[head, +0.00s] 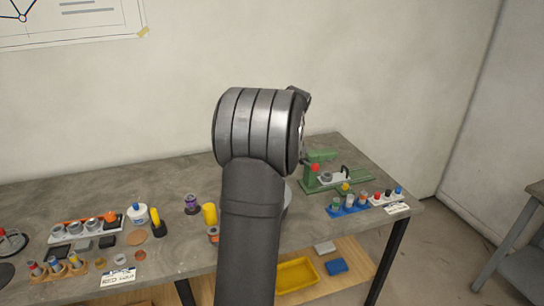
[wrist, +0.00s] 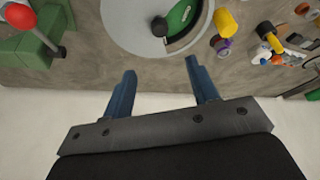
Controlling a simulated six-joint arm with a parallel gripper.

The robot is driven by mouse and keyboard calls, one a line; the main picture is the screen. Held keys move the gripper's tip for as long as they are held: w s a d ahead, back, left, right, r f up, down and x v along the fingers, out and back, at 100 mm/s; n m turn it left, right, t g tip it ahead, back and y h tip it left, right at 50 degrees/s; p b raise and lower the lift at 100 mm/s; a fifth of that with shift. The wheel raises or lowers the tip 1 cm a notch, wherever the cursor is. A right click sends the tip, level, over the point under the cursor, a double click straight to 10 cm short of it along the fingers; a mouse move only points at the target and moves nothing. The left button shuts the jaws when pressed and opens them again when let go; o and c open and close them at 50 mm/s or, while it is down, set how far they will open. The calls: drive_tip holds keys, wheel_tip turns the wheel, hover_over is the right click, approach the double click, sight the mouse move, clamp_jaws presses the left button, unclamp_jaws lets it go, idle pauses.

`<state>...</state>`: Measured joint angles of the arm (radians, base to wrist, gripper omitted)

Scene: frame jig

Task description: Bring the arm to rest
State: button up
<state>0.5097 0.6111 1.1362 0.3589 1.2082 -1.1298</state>
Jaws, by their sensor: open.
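My gripper (wrist: 161,72) shows in the wrist view with its two blue fingers spread apart and nothing between them. It is open and empty, over the edge of the grey workbench (wrist: 85,76). In the head view my arm rises in front of the bench (head: 150,180) and hides part of its middle; the gripper itself is hidden there.
A green fixture (head: 319,165) with a red knob stands at the right of the bench. A blue rack (head: 349,210) and a white rack hold small parts near it. A round grey plate (wrist: 125,30) carries a green piece. Yellow (head: 296,275) and blue bins lie below.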

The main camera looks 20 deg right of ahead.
drive_tip(key=x, duration=1.7)
drive_tip(key=shift+w+a+f, duration=0.1)
drive_tip(key=shift+w+f, duration=0.05)
drive_tip(key=shift+f, duration=0.05)
drive_tip(key=shift+r, duration=0.1)
drive_tip(key=v, duration=1.8)
drive_tip(key=x, duration=1.8)
drive_tip(key=shift+m, duration=0.5)
drive_tip(key=m+h, duration=0.1)
drive_tip(key=m, duration=0.1)
drive_tip(key=m+h, duration=0.1)
drive_tip(key=m, duration=0.2)
drive_tip(key=shift+a+t, duration=0.15)
drive_tip(key=shift+t, duration=0.15)
drive_tip(key=shift+m+h, duration=0.7)
drive_tip(key=shift+m, duration=0.8)
